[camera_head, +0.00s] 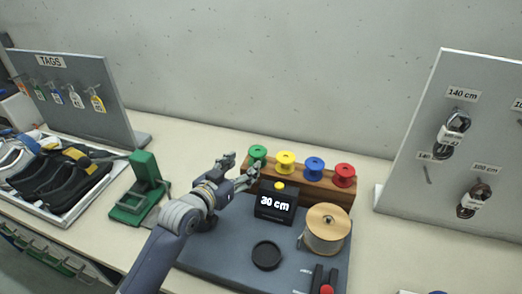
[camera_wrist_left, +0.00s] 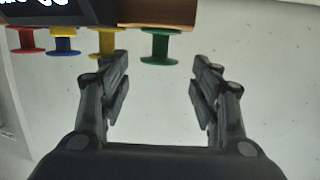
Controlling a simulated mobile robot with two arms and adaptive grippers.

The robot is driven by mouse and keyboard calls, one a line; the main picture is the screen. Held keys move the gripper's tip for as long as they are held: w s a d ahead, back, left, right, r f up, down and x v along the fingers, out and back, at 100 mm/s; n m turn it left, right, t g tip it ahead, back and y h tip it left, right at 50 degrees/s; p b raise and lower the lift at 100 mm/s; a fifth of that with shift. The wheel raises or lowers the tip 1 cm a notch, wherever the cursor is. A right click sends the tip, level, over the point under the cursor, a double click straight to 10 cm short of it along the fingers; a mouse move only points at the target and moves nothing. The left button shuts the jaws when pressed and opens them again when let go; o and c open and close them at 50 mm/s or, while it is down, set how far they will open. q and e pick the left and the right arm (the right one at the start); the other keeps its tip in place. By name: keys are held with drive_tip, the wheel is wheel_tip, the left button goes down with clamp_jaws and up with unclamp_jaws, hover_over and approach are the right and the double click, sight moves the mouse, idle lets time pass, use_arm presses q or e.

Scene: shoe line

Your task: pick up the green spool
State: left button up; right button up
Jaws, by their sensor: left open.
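The green spool (camera_head: 257,153) sits at the left end of a wooden rack (camera_head: 318,183), beside yellow, blue and red spools. My left gripper (camera_head: 242,172) is just in front of and slightly left of it, with its fingers apart. In the left wrist view the green spool (camera_wrist_left: 158,46) is beyond the fingertips, between the lines of the two open fingers (camera_wrist_left: 160,75). Nothing is held between them. The yellow spool (camera_wrist_left: 103,42) is close to the left finger's tip in that view. My right gripper is not in view.
A black display (camera_head: 276,203) reading 30 cm stands in front of the rack. A wooden reel (camera_head: 326,229) and a black round dish (camera_head: 267,255) are on the grey mat (camera_head: 222,250). A green device (camera_head: 141,189) and a shoe tray (camera_head: 66,218) are at left.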

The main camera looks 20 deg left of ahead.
sight(258, 150)
use_arm(q)
drive_tip(key=shift+w+d+p, duration=0.15)
drive_tip(key=shift+w+d, duration=0.1)
drive_tip(key=shift+w, duration=0.35)
drive_tip(key=shift+w+d+p, duration=0.15)
drive_tip(key=shift+w+d, duration=0.05)
drive_tip(key=shift+w, duration=0.7)
drive_tip(key=shift+w+d+f, duration=0.1)
drive_tip(key=shift+w+f, duration=0.1)
drive_tip(key=shift+w, duration=0.05)
drive_tip(key=shift+r+p+x, duration=0.15)
drive_tip(key=shift+p+x, duration=0.25)
drive_tip(key=shift+x, duration=0.35)
drive_tip(key=shift+r+p+x, duration=0.15)
drive_tip(key=shift+p+x, duration=0.2)
drive_tip(key=shift+x, duration=0.35)
drive_tip(key=shift+a+x, duration=0.2)
drive_tip(key=shift+x, duration=0.8)
drive_tip(key=shift+w+d+f, duration=0.15)
drive_tip(key=shift+w+f, duration=0.1)
drive_tip(key=shift+w, duration=0.05)
drive_tip(key=shift+s, duration=0.1)
drive_tip(key=c, duration=0.7)
drive_tip(key=shift+c, duration=0.7)
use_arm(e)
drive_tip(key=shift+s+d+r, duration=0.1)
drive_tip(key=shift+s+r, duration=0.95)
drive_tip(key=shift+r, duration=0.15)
